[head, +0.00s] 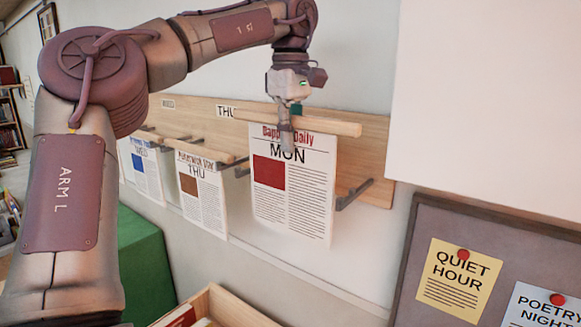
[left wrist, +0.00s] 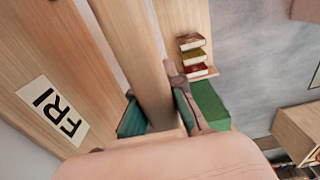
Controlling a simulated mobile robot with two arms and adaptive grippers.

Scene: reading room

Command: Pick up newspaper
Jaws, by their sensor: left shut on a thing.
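A newspaper (head: 292,195) headed "MON", with a red picture block, hangs from a pale wooden rod (head: 335,127) in front of a wooden wall rack (head: 377,150). My left gripper (head: 287,128) comes from above and is shut on this rod near its middle. In the left wrist view the rod (left wrist: 138,50) runs between the two fingers of my left gripper (left wrist: 160,115). The newspaper sheet does not show clearly there. I cannot tell whether the rod touches the rack's dark brackets (head: 354,194). My right gripper is not in view.
A "THU" newspaper (head: 205,200) and another newspaper (head: 142,170) hang to the left. A notice board (head: 420,240) is at the lower right. A green piece of furniture (head: 145,265) and a wooden box with books (head: 225,302) stand below.

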